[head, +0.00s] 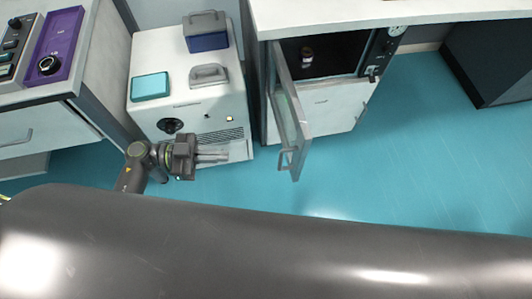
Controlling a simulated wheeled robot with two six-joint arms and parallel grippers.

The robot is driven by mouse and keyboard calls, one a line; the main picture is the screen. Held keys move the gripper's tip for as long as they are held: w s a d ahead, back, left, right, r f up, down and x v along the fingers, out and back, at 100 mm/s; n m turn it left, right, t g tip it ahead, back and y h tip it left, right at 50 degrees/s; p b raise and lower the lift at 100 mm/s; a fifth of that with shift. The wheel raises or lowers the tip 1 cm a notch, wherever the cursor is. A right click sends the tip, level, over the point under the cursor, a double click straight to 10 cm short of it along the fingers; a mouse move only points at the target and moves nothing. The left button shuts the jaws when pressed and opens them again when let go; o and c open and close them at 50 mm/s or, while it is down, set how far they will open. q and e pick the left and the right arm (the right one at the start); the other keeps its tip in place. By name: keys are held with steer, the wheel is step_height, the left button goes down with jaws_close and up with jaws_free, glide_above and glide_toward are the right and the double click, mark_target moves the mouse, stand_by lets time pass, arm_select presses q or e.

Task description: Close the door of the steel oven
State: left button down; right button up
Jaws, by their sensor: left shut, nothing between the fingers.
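The steel oven (317,103) sits below a white bench top at the upper middle of the head view. Its door (287,105) stands wide open, swung out toward me on the oven's left side, with a handle (285,159) near its free end. A small jar (307,58) shows inside the dark chamber. My left gripper (226,156) is shut and empty. It points right, in front of the white cabinet and to the left of the door's handle, apart from it. My right gripper is not in view.
A white cabinet (190,97) beside the oven carries a teal box (150,86), a grey-lidded blue box (206,31) and a grey handled piece (208,74). A purple-topped device (54,45) stands on the left bench. The teal floor (430,170) right of the door is clear.

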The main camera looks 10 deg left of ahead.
arm_select(q)
steer(key=w+d, duration=0.1)
steer(key=d, duration=1.1)
steer(key=shift+w+p, duration=0.3)
steer(key=shift+w, duration=0.1)
